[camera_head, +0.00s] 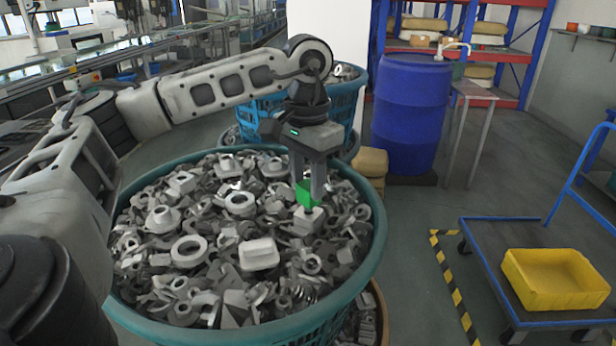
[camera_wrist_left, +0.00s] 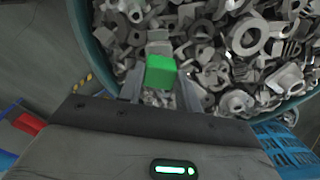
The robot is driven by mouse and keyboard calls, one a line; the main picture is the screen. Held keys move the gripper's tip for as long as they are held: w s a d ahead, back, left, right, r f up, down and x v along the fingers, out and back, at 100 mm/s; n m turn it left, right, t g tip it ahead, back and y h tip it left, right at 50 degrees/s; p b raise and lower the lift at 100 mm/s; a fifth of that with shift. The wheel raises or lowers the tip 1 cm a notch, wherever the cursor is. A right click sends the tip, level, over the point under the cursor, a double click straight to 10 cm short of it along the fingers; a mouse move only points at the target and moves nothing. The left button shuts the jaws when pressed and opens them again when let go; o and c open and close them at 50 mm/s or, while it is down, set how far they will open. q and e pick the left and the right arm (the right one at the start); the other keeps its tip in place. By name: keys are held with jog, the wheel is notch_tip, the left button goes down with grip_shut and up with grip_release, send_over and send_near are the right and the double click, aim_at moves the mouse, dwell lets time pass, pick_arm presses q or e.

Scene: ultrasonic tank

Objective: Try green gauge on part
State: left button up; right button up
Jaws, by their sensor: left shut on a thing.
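The green gauge (camera_head: 305,193) is a small bright green block. My left gripper (camera_head: 307,188) points down over the right part of a teal basket (camera_head: 376,240) full of grey metal parts, shut on the gauge. In the left wrist view the gauge (camera_wrist_left: 160,72) sits between the two fingers (camera_wrist_left: 162,95), with a grey block-like part (camera_wrist_left: 158,47) right beside it. The gauge's lower end is close to the heaped parts (camera_head: 240,204); I cannot tell whether it touches one. Which part is to be gauged is not clear. My right gripper is not in view.
A blue basket (camera_head: 345,97) of parts stands behind, with a blue barrel (camera_head: 411,115) to its right. A cart (camera_head: 490,250) carries a yellow bin (camera_head: 556,280) at the right. Open floor (camera_head: 410,215) with yellow-black tape lies between basket and cart.

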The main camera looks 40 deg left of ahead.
pick_arm(q)
jog(key=shift+s+f+b, duration=0.1)
jog(key=shift+f+b, duration=0.25)
jog(key=shift+f, duration=0.15)
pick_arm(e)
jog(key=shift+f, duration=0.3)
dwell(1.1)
pick_arm(q)
jog(key=shift+r, duration=0.2)
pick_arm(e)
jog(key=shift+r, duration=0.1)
pick_arm(q)
jog(key=shift+r+p, duration=0.45)
jog(key=shift+r, duration=1)
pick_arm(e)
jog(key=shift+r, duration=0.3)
pick_arm(q)
jog(key=shift+f, duration=0.1)
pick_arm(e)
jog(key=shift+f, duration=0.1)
pick_arm(q)
jog(key=shift+f+b, duration=0.8)
jog(key=shift+f, duration=0.25)
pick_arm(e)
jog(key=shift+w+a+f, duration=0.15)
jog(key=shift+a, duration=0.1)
